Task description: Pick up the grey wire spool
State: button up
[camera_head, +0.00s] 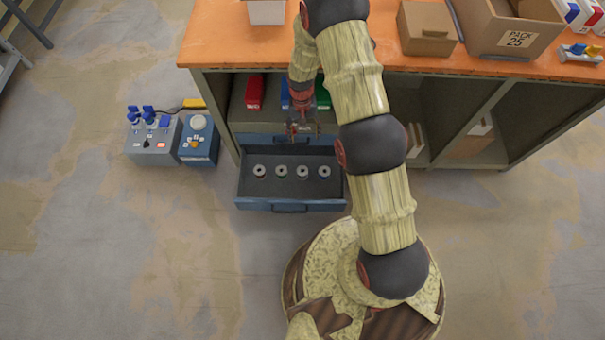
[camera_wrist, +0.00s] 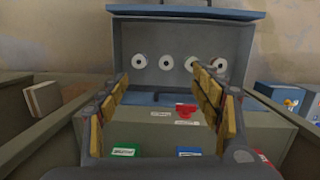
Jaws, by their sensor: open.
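An open drawer (camera_head: 290,190) of the workbench holds several small wire spools in one row, all upright with pale tops and dark centre holes. In the head view they run from the leftmost spool (camera_head: 259,171) to the rightmost spool (camera_head: 323,172). Their colours are hard to make out, so I cannot tell which is grey. My gripper (camera_head: 302,130) is over the back of the drawer, behind the row. In the wrist view the gripper (camera_wrist: 160,78) has its two fingers wide apart with nothing between them. The drawer (camera_wrist: 240,45) and spools show beyond the fingertips.
The orange workbench top (camera_head: 225,35) overhangs behind the drawer. A red bin (camera_head: 255,93) sits on the shelf above it. Cardboard boxes (camera_head: 510,38) stand on the bench at right. A grey control box (camera_head: 152,142) and a blue box (camera_head: 199,143) stand on the floor at left.

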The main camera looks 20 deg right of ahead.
notch_tip(320, 180, down, 13)
jog(key=m+t+b, duration=0.1)
jog(key=m+t, duration=0.1)
jog(key=m, duration=0.2)
send_over(303, 171)
jog(key=f, duration=2.2)
jog(key=shift+s+a+f, duration=0.1)
jog(key=shift+s+a, duration=0.1)
jog(key=f+b, duration=0.1)
jog(key=f, duration=0.1)
jog(key=f+b, duration=0.1)
jog(key=f, duration=0.1)
jog(key=f+b, duration=0.1)
jog(key=f, duration=0.1)
jog(key=shift+w+d+b, duration=0.15)
jog(key=shift+w+b, duration=0.15)
jog(key=shift+b, duration=0.1)
jog(key=shift+r, duration=0.1)
jog(key=shift+c, duration=0.8)
jog(key=c, duration=1.3)
